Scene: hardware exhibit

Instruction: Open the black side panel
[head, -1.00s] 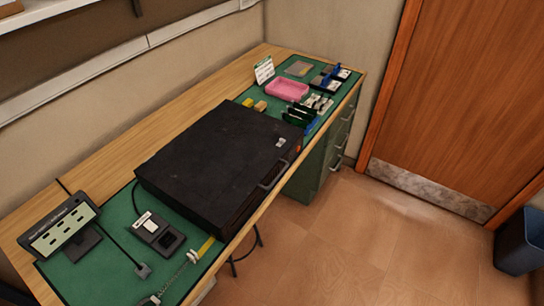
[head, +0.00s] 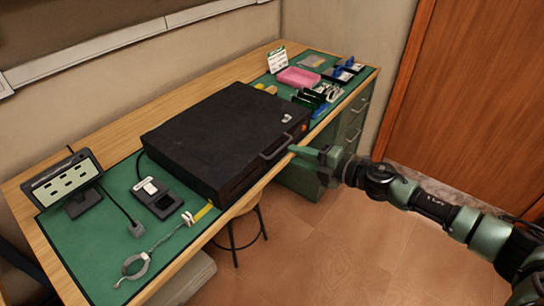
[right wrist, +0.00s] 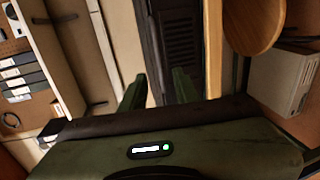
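A large black case (head: 215,130) lies flat on the green mat of the workbench in the head view. Its black side panel (head: 240,186) faces the room and carries a grey bar handle (head: 274,150) near its right end. My right gripper (head: 298,152) comes in from the right, its fingertips close to the handle; I cannot tell whether they touch it. In the right wrist view the fingers (right wrist: 158,88) stand apart with nothing seen held. The slotted dark side (right wrist: 180,38) of the case shows beyond them. My left gripper is not in view.
A small display (head: 65,185), a black device (head: 156,197) and a wrist strap (head: 135,268) lie left of the case. A stool (head: 240,225) stands under the bench edge.

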